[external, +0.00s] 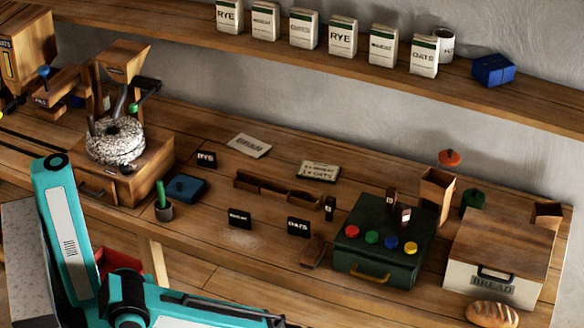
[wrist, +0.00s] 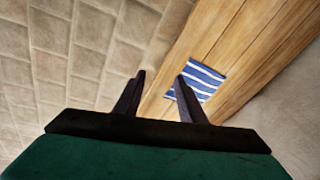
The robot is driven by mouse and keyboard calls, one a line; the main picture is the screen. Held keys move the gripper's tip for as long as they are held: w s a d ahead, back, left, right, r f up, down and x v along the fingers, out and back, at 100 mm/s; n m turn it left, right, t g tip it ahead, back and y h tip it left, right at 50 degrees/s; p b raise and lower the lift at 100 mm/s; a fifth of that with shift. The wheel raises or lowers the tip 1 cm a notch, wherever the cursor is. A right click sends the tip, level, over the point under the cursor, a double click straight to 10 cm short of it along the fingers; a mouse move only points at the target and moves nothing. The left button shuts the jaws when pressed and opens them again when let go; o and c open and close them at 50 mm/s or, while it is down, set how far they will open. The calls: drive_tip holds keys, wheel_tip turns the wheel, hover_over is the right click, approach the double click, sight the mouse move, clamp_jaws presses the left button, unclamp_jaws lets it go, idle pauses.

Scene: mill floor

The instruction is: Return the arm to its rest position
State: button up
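My gripper (wrist: 160,76) shows in the wrist view with its two dark fingers apart and nothing between them. Behind the fingers are a tiled floor (wrist: 60,60) and a wooden surface (wrist: 220,40) with a blue and white striped cloth (wrist: 203,80) on it. The fingers appear clear of both. In the external view my teal arm (external: 68,225) is bent at the lower left, in front of the bench. My gripper is not visible in that view.
The wooden bench (external: 215,250) holds a stone mill (external: 114,142), a green box (external: 375,250) with coloured knobs, a bread box (external: 497,252) and small labelled cards. A bread loaf (external: 492,314) lies at the right front. A wall shelf (external: 180,22) carries several grain packets.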

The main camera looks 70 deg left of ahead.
drive_tip(key=s+a+n+g+p, duration=0.2)
drive_tip(key=s+g, duration=0.1)
drive_tip(key=s, duration=0.6)
drive_tip(key=s+a+f+n+g+p, duration=0.1)
drive_tip(key=s+a+g+p, duration=0.1)
drive_tip(key=s, duration=0.8)
drive_tip(key=s+a+f+n+g+p, duration=0.1)
drive_tip(key=s+a+n+g+p, duration=0.1)
drive_tip(key=s, duration=0.7)
drive_tip(key=shift+s+n+g+h, duration=0.3)
drive_tip(key=shift+s+g, duration=0.1)
drive_tip(key=shift+g, duration=0.4)
drive_tip(key=shift+w, duration=0.15)
wheel_tip(320, 180, down, 33)
drive_tip(key=w+t+b, duration=0.1)
drive_tip(key=b, duration=3.1)
drive_tip(key=shift+w+f+b, duration=0.2)
drive_tip(key=shift+b, duration=0.1)
